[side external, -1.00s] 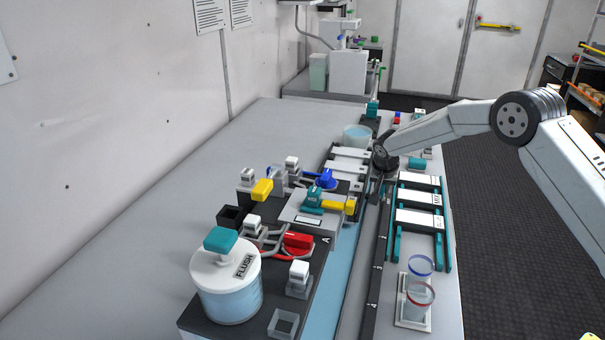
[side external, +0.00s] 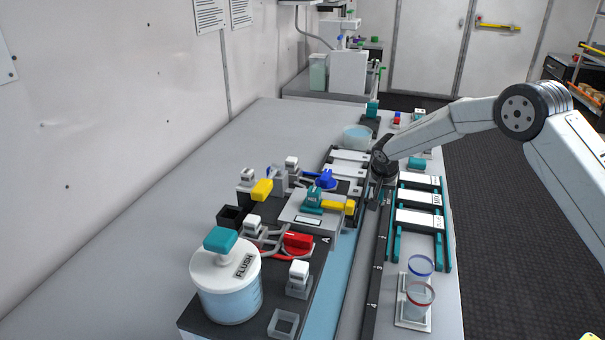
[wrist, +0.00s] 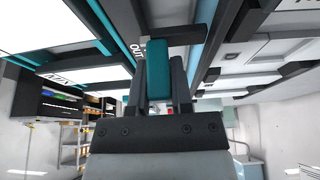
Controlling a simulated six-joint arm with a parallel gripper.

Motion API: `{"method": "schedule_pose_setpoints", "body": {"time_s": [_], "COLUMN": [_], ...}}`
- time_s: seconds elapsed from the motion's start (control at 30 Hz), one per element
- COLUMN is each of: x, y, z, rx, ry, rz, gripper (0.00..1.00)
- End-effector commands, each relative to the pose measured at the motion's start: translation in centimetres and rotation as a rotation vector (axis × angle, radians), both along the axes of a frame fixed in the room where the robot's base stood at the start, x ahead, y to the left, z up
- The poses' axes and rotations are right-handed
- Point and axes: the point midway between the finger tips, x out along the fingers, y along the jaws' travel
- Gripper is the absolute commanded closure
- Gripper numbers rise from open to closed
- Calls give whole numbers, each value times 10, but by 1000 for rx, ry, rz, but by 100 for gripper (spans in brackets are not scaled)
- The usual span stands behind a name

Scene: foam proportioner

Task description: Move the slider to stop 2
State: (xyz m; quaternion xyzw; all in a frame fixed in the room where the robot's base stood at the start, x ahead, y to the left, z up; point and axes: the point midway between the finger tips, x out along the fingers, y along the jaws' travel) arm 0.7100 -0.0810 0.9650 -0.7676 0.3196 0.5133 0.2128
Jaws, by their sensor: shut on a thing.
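My gripper (side external: 376,188) is over the long dark rail (side external: 372,285) in the side external view, pointing down. In the wrist view my gripper (wrist: 160,85) is shut on a teal block, the slider's handle (wrist: 157,65), with one dark finger on each side. The slider is mostly hidden behind my gripper in the side external view. Small stop marks run along the rail; 3 and 4 can be made out on its near part, clear of my gripper.
White plates on teal rails (side external: 420,217) stand close on the right of the rail. A blue channel strip (side external: 335,285) and a block with teal and yellow handles (side external: 322,205) lie to the left. Two cups (side external: 419,280) stand at the near right.

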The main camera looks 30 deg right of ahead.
Motion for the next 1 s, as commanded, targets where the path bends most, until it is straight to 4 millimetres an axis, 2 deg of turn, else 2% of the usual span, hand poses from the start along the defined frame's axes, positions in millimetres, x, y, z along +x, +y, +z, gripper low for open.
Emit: {"method": "schedule_pose_setpoints", "body": {"time_s": [0.8, 1.0], "x": [-81, -90], "y": [84, 91], "z": [1, 0], "rx": [2, 1], "ry": [-2, -3], "rz": [8, 6], "gripper": [100, 100]}}
